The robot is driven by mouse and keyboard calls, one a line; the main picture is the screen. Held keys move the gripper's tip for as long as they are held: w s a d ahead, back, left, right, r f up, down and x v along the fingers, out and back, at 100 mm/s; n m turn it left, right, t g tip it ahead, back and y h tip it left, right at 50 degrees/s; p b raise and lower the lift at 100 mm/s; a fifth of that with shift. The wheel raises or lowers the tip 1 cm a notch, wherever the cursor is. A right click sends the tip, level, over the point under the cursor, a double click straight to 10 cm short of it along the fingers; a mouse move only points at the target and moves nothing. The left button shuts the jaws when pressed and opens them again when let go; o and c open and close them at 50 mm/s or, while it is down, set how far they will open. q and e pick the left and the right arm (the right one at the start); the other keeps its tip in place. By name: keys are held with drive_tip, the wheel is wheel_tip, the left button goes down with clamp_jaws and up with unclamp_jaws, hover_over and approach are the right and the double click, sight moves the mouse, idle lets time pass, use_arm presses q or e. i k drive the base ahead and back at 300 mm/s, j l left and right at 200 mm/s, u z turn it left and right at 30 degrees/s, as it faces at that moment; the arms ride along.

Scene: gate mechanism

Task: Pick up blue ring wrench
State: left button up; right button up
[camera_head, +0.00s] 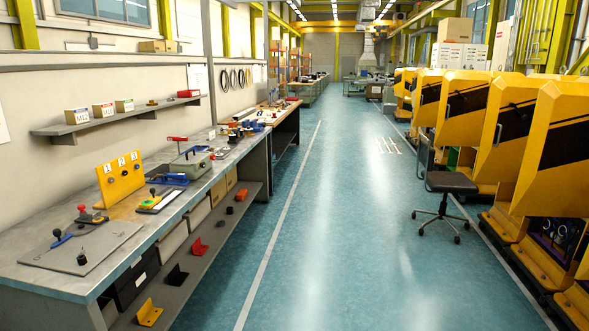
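I cannot make out a blue ring wrench for certain at this distance. A small blue piece (62,240) lies beside a black knob on the grey plate at the near left of the workbench (215,182). A larger blue object (170,179) lies farther back, in front of the grey box. Several small blue items (256,127) sit at the bench's far end. Neither of my grippers is in view.
A yellow panel (121,181) marked 1, 2, 3 stands on the bench. A shelf (110,121) with small boxes hangs above. A wheeled chair (449,183) and yellow machines (495,130) stand right. The blue floor aisle (320,220) is clear.

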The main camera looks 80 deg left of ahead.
sight(169, 175)
drive_tip(key=u, duration=3.75)
drive_tip(key=i+l+u, duration=0.65)
drive_tip(key=u, duration=0.15)
drive_tip(key=i+l, duration=0.2)
drive_tip(key=l, duration=0.15)
drive_tip(key=i+l+u, duration=0.1)
drive_tip(key=i+l, duration=0.35)
drive_tip(key=l, duration=0.25)
drive_tip(key=i+l+u, duration=0.1)
drive_tip(key=l, duration=0.25)
drive_tip(key=i+l+u, duration=0.1)
drive_tip(key=i+l, duration=0.4)
drive_tip(key=l, duration=0.25)
